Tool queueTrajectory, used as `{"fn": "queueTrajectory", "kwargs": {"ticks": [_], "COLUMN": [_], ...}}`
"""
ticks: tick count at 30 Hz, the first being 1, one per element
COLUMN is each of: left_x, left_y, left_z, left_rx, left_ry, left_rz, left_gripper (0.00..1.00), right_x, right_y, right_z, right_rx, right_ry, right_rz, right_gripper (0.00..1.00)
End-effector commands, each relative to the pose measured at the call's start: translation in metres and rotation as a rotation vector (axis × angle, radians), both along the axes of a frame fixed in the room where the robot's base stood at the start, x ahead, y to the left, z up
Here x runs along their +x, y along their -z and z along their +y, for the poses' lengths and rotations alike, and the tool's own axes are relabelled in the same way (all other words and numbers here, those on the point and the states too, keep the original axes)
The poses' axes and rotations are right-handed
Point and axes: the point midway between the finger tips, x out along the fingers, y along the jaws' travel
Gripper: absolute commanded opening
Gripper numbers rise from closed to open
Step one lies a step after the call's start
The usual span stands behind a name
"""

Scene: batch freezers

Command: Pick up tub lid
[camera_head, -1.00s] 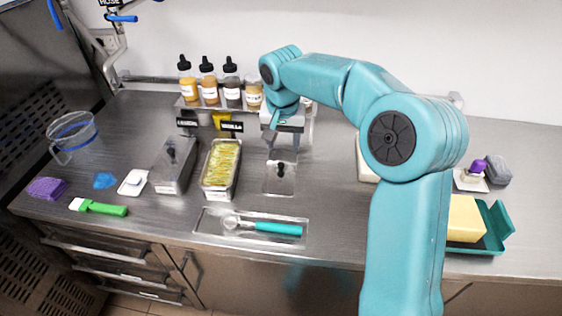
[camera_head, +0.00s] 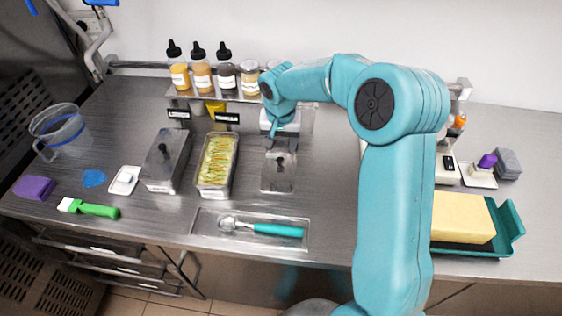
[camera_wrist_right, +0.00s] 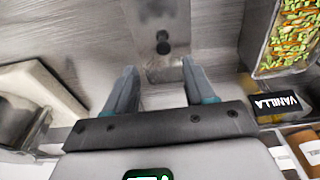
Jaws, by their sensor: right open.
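The tub lid (camera_head: 277,180) is a flat metal plate with a black knob, lying on the steel counter right of the open tub. In the right wrist view the lid (camera_wrist_right: 167,70) lies beyond my fingers, its black knob (camera_wrist_right: 163,45) roughly in line with the gap between them. My right gripper (camera_head: 281,146) is just behind the knob in the head view. In the wrist view the right gripper (camera_wrist_right: 158,72) is open, with nothing between its fingers. My left gripper is not in view.
An open tub (camera_head: 213,192) of green-flecked food and a lidded tub (camera_head: 166,172) stand left of the lid. A tray (camera_head: 205,226) with a teal-handled scoop (camera_head: 275,230) lies in front. Bottles stand on a rear shelf (camera_head: 215,97). A yellow block (camera_head: 462,217) sits at right.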

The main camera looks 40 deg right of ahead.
Motion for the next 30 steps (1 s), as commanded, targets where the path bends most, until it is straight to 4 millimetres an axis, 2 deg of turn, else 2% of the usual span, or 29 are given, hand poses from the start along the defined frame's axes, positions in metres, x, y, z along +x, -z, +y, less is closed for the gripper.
{"fn": "queueTrajectory", "kwargs": {"ticks": [3,8,13,16,20,25,26,30], "left_x": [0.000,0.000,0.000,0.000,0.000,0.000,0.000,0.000], "left_y": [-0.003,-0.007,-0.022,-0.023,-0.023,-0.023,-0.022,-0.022], "left_z": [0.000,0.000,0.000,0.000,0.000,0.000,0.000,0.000], "left_rx": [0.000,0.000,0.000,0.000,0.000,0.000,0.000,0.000], "left_ry": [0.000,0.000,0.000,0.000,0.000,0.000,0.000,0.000], "left_rz": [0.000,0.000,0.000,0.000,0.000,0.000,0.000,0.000], "left_gripper": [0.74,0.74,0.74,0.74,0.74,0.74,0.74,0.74], "right_x": [0.002,0.005,0.011,0.013,0.014,0.014,0.014,0.014], "right_y": [0.016,0.026,0.051,0.066,0.074,0.074,0.074,0.074], "right_z": [-0.002,-0.004,-0.009,-0.011,-0.012,-0.012,-0.012,-0.012], "right_rx": [-0.001,-0.001,0.002,0.001,0.001,0.000,0.000,0.001], "right_ry": [0.000,0.000,0.000,0.001,0.000,0.000,0.000,0.000], "right_rz": [0.002,0.002,0.004,0.002,-0.001,-0.001,-0.001,-0.001], "right_gripper": [0.54,0.54,0.54,0.54,0.54,0.54,0.48,0.02]}}
